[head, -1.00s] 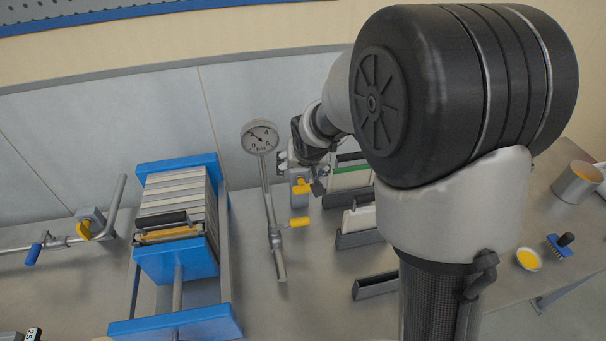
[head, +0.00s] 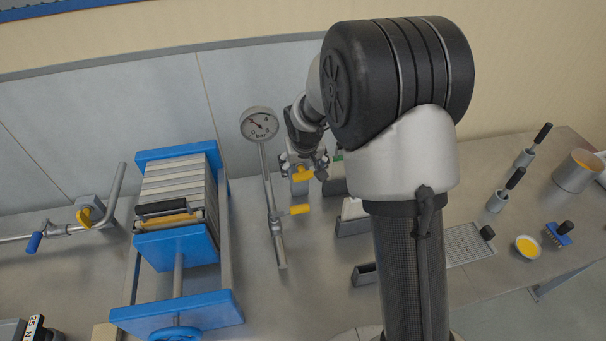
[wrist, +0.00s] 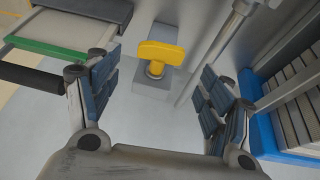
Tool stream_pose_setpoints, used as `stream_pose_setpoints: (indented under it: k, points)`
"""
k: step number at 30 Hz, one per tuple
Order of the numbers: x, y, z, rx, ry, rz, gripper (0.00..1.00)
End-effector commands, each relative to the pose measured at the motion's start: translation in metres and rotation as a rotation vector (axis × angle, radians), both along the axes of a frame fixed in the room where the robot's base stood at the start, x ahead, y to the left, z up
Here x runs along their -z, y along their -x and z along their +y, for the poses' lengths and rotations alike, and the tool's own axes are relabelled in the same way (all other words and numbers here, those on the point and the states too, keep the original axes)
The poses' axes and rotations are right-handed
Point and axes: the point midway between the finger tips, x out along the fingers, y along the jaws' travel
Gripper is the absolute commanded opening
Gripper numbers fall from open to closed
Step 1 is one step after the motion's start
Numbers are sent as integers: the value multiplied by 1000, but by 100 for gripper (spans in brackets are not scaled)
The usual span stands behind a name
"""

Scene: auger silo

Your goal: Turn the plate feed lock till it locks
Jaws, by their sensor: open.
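A yellow T-shaped knob (wrist: 161,56) on a grey block (wrist: 158,82) stands between my fingers in the wrist view; I take it to be the plate feed lock, though no label shows. Its bar lies roughly crosswise in that view. In the head view the knob (head: 303,175) shows just below my gripper (head: 304,165), to the right of the gauge pipe. My gripper (wrist: 160,88) is open, with one finger on each side of the knob in the picture. A gap shows between both pads and the knob; neither touches it.
A blue-framed plate press (head: 190,245) is further left. A green-edged plate in a holder (wrist: 60,48) lies on the other side. Another yellow handle (head: 84,216) is far left.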

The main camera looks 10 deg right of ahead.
Motion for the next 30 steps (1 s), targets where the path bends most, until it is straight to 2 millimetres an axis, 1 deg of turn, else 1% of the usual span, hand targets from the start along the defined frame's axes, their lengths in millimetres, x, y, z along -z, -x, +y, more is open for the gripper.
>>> stream_pose_setpoints:
  k: [1,3,7,12,20,30]
  points:
    - [13,-4,-1,0,0,3,73]
    - [23,-8,-2,1,0,1,73]
    - [37,-15,-3,2,-1,1,73]
    - [45,-19,-3,2,-1,-1,73]
    - [45,-19,-3,2,-1,-1,73]
    - [45,-19,-3,1,0,-1,51]
